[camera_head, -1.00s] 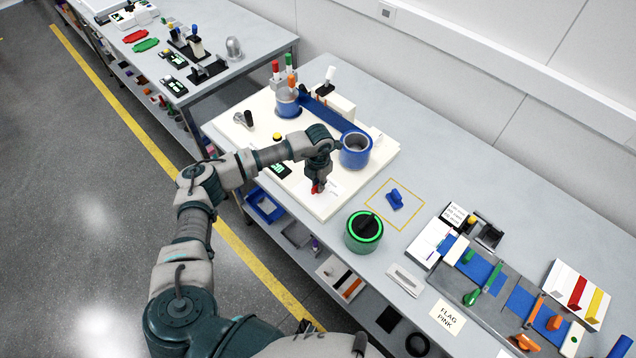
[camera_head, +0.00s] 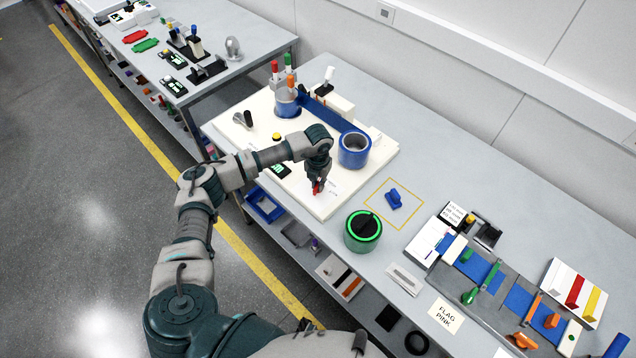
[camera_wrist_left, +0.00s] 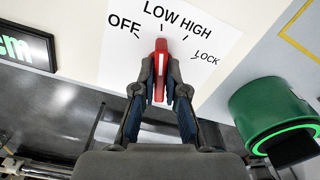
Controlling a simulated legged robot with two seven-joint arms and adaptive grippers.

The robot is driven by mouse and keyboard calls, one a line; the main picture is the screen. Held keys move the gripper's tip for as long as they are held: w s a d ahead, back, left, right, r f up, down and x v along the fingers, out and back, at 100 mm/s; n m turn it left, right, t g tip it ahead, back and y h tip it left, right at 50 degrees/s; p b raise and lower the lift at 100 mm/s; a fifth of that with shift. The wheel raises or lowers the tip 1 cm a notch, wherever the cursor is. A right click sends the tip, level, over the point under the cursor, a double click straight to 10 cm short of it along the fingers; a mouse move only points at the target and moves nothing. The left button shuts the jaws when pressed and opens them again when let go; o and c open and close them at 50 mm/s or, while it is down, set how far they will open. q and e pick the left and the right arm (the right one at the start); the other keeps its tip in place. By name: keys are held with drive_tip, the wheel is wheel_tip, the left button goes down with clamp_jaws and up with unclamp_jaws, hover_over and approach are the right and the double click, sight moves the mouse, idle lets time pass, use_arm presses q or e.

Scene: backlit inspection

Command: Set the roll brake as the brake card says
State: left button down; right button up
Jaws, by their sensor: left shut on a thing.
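The brake knob is a red lever with a white line (camera_wrist_left: 161,62). It stands on a white dial plate (camera_wrist_left: 115,62) marked OFF, LOW, HIGH and LOCK. In the left wrist view the white line points at the tick under LOW. My left gripper (camera_wrist_left: 161,90) is shut on the red lever, one finger on each side. In the head view the gripper (camera_head: 317,186) is at the near edge of the cream board (camera_head: 335,207). A card (camera_head: 456,213) with small text stands at the right; I cannot read it for certain. My right gripper is not in view.
A blue roller (camera_head: 354,160) with a blue web (camera_head: 328,115) is behind my gripper. A blue piece (camera_head: 394,200) lies in a yellow outline. A card reading FLAG PINK (camera_head: 445,315) lies at the front.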

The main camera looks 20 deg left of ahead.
sight(318, 182)
use_arm(q)
drive_tip(key=shift+w+r, duration=0.25)
drive_tip(key=c, duration=1.5)
unclamp_jaws()
drive_tip(key=shift+o, duration=1.4)
drive_tip(key=shift+f, duration=0.2)
wheel_tip(318, 182, up, 12)
drive_tip(key=shift+a+f, duration=0.1)
